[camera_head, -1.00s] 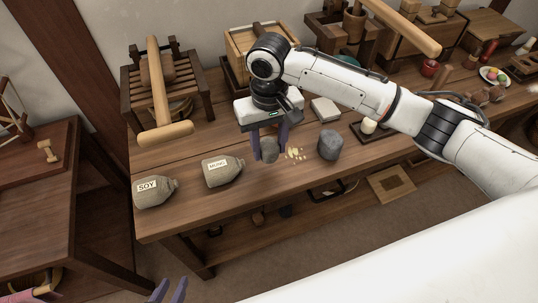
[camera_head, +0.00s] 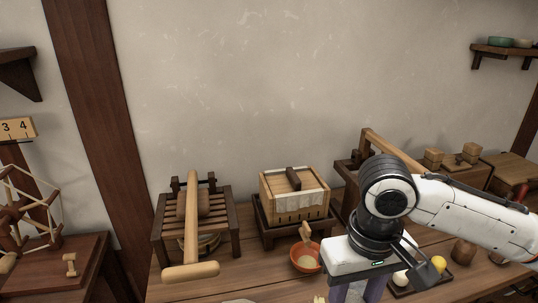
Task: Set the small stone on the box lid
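A pale wooden box (camera_head: 299,203) stands at the back of the bench, in a dark tray. Its lid (camera_head: 310,178) has a dark handle block on top. My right gripper (camera_head: 357,292) is at the bottom, in front and to the right of the box. Its two purple fingers run off the lower edge of the picture, so their tips and anything between them are hidden. The small stone does not show now. My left gripper is not in view.
An orange bowl (camera_head: 304,257) with a wooden scoop stands between the box and my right gripper. A slatted rack with a wooden mallet (camera_head: 191,272) is on the left. Wooden blocks and boxes (camera_head: 433,158) stand at the right.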

